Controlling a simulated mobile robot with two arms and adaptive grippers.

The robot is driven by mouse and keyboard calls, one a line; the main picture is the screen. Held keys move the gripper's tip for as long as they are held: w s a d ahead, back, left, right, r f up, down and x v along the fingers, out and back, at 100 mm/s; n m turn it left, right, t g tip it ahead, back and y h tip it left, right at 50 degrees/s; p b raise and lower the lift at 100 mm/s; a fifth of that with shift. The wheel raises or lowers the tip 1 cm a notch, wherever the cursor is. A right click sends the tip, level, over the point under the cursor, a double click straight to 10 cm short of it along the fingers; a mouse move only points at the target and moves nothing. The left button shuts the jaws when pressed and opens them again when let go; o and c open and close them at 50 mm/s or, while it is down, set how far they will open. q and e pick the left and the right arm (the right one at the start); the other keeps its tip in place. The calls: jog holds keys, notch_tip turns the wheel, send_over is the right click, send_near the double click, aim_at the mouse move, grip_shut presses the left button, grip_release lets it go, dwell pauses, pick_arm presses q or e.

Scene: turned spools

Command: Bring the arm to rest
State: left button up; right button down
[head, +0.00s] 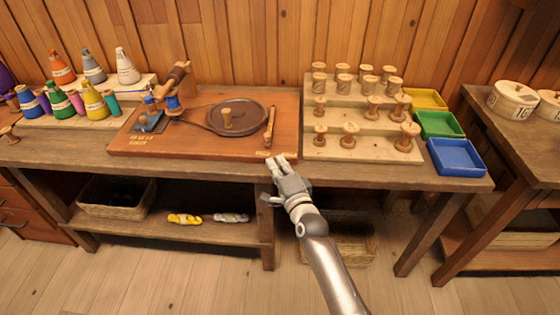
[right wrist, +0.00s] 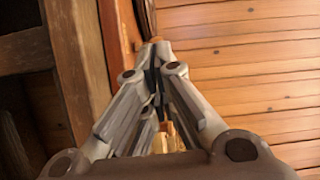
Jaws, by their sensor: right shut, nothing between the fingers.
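My right arm (head: 330,270) reaches in from the bottom of the head view. Its right gripper (head: 277,160) is at the front edge of the workbench, just below the right end of the winder board (head: 190,140). The gripper is shut and empty. In the right wrist view the two fingers (right wrist: 155,48) meet at their tips with nothing held between them. Whether the fingertips touch the bench edge cannot be told. My left gripper is not in view.
Wooden spools (head: 349,134) stand on a stepped rack (head: 350,152) right of the gripper. Yellow, green (head: 438,124) and blue (head: 456,157) trays lie beside it. Thread cones (head: 94,102) stand at the left. A lower shelf (head: 150,233) holds a basket and yarn skeins (head: 184,219). Open floor lies in front.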

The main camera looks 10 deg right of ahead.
jog(key=s+d+f+n+g, duration=0.1)
jog(key=s+f+n+g, duration=0.2)
jog(key=s+f, duration=0.65)
jog(key=s+d+f+n+g+h, duration=0.1)
jog(key=s+f+n+g, duration=0.3)
jog(key=f, duration=1.1)
jog(key=s+d+f+n+g, duration=0.1)
jog(key=s+f+n+g, duration=0.1)
jog(key=s+f, duration=0.8)
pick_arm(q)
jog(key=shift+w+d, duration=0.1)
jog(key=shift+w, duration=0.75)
pick_arm(e)
jog(key=s+d+f+n+g, duration=0.2)
jog(key=s+f, duration=0.3)
jog(key=s, duration=0.6)
jog(key=s+d+f+n+g+h, duration=0.1)
jog(key=s+d+f+n+g, duration=0.2)
jog(key=s+f, duration=0.3)
jog(key=s+d+f+n+g, duration=0.2)
jog(key=s+f, duration=0.4)
jog(key=s, duration=1)
jog(key=shift+s+d+f+n+g+h, duration=0.15)
jog(key=shift+d+f+n+g+h, duration=0.2)
jog(key=shift+d+n, duration=0.5)
jog(key=shift+a+r, duration=0.1)
